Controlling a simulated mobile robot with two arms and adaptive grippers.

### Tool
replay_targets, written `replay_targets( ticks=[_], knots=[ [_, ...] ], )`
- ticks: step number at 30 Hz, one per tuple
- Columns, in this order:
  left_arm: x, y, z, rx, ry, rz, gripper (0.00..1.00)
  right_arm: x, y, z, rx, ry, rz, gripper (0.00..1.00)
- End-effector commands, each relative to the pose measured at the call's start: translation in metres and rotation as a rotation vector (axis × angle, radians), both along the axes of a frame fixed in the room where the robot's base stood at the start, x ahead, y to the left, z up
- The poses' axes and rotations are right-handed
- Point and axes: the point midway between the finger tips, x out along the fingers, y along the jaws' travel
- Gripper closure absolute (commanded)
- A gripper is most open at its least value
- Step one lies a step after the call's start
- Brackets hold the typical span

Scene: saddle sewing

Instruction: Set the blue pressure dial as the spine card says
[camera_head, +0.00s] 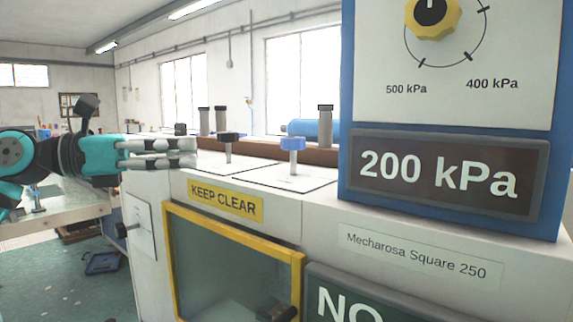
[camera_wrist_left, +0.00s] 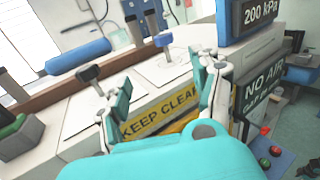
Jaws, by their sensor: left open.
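The blue dial (camera_head: 292,145) is a small knob on a pale stem, standing on a white plate on the machine top. It also shows in the left wrist view (camera_wrist_left: 166,42), beyond my fingers. A similar black knob (camera_head: 228,138) stands to its left. My left gripper (camera_head: 193,152) is open and empty, left of the black knob in the head view and apart from the blue dial. In the wrist view its fingers (camera_wrist_left: 160,82) are spread wide. I cannot make out a spine card. My right gripper is not in view.
A blue panel carries a yellow knob (camera_head: 433,17) with kPa marks, cut off at the top, and a display (camera_head: 445,178) reading 200 kPa. A yellow-framed window (camera_head: 235,270) sits below a KEEP CLEAR label (camera_head: 225,200). A blue cylinder (camera_wrist_left: 79,57) lies behind the ledge.

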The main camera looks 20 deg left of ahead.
Motion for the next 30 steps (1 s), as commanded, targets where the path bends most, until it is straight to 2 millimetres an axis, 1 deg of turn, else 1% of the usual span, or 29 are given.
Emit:
replay_targets(
  ticks=[1, 3, 5, 8, 12, 14, 24, 27, 30],
  knots=[
    [-0.005, -0.003, -0.002, 0.007, -0.006, 0.008, 0.36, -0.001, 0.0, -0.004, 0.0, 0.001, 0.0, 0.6],
    [-0.007, -0.007, 0.001, 0.006, -0.011, 0.012, 0.36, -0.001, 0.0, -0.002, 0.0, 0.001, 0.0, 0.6],
    [-0.005, -0.011, 0.003, 0.006, -0.011, 0.012, 0.36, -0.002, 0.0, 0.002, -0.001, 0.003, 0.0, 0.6],
    [0.004, -0.02, 0.005, 0.004, -0.01, 0.009, 0.36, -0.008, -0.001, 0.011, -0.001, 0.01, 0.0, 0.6],
    [0.022, -0.042, 0.007, 0.004, -0.01, 0.006, 0.36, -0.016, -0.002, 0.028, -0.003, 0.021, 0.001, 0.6],
    [0.03, -0.052, 0.008, 0.005, -0.012, 0.005, 0.36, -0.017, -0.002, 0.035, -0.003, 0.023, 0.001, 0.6],
    [0.079, -0.107, 0.007, 0.002, -0.01, 0.007, 0.36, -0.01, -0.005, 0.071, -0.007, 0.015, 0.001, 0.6],
    [0.09, -0.12, 0.005, 0.004, -0.011, 0.007, 0.36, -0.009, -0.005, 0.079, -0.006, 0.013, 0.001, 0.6],
    [0.099, -0.128, 0.004, 0.004, -0.009, 0.009, 0.36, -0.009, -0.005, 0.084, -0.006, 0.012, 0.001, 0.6]
  ],
)
